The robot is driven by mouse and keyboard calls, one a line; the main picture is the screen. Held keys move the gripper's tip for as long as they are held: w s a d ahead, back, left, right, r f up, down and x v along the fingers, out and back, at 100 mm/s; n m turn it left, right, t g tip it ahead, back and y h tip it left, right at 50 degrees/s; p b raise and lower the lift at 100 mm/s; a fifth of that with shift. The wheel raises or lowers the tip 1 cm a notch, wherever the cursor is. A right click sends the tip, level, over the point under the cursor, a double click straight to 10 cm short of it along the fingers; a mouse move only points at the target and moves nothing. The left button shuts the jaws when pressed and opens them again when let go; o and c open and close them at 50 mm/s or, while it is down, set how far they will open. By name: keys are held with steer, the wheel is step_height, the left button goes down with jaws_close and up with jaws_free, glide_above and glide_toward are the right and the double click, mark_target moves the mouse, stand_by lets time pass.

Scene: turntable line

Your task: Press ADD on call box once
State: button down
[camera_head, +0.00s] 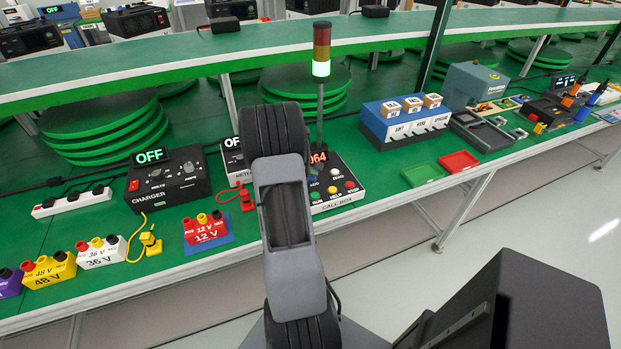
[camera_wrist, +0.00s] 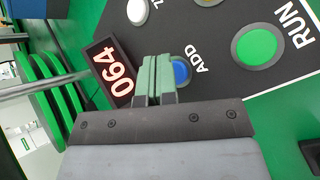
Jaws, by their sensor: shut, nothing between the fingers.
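The call box (camera_head: 335,205) stands on the green bench behind my arm, with its dark sloped panel partly hidden. Its red display reads 064 and also shows in the wrist view (camera_wrist: 112,72). The blue ADD button (camera_wrist: 181,73) sits beside the ADD label in the wrist view, partly covered by my fingers. My gripper (camera_wrist: 158,62) is shut and empty, its green fingertips over the panel between the display and the ADD button. I cannot tell whether the fingertips touch the button. In the head view, my arm hides the gripper.
The green RUN button (camera_wrist: 258,46) and a white button (camera_wrist: 137,11) are near ADD on the panel. A charger (camera_head: 168,181) stands to the left, and green and red trays (camera_head: 458,161) to the right.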

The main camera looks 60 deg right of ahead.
mark_target(311, 179)
steer(key=shift+r, duration=0.45)
steer(key=shift+r, duration=0.1)
steer(key=shift+r+p, duration=1.85)
steer(key=shift+r, duration=0.6)
steer(key=shift+f, duration=0.1)
